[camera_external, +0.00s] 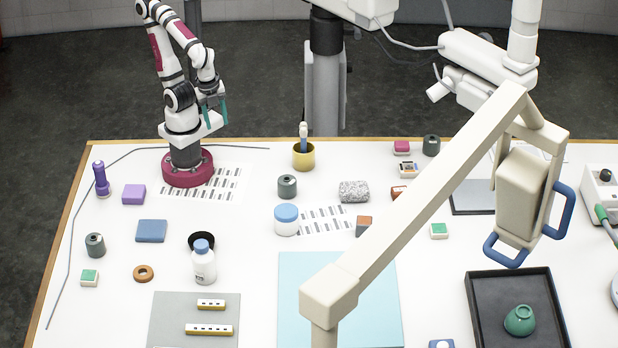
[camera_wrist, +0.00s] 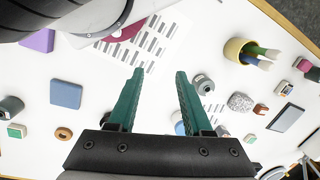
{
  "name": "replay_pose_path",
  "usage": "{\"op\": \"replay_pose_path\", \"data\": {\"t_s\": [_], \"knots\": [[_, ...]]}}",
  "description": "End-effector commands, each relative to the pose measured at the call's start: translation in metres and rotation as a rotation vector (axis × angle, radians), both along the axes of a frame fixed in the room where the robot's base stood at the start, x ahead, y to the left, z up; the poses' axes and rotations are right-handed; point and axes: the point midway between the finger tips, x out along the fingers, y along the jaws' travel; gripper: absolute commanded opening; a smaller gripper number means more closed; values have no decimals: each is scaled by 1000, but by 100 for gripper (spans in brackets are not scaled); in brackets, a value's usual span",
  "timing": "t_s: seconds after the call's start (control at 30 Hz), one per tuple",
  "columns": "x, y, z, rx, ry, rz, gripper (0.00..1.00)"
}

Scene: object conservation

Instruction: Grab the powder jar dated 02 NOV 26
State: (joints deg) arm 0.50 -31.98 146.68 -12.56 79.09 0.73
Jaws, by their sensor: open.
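A squat white jar with a blue lid (camera_external: 286,221) stands upright near the middle of the table. A taller white bottle with a blue cap (camera_external: 204,264) stands upright to its lower left, in front of a black ring-like dish (camera_external: 201,238). No date is legible on either, so I cannot tell which is dated 02 NOV 26. My gripper (camera_external: 212,110) is raised beside my base, well apart from both. Its teal fingers (camera_wrist: 160,76) are open and empty in the wrist view, where the right finger partly covers a blue lid (camera_wrist: 179,127).
Several grey-green canisters stand around, one (camera_external: 287,187) behind the squat jar. A yellow cup (camera_external: 303,156) holds tools. A speckled stone block (camera_external: 354,191) lies right of centre. A large beige arm (camera_external: 430,190) crosses the right half. A light-blue mat (camera_external: 300,275) is bare.

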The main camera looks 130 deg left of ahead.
Motion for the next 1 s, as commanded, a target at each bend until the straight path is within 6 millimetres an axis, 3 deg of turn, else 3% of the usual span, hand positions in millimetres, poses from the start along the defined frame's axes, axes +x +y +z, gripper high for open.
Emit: {"op": "replay_pose_path", "data": {"t_s": [0.3, 0.6, 0.83, 0.93, 1.0], "knots": [[0, 0, 0, 0, 0, 0, 50], [0, 0, 0, 0, 0, 0, 100], [1, -1, 0, -7, 6, 16, 100], [15, -8, 2, -81, 68, 198, 100], [41, -16, 0, -187, 159, 463, 100]]}}
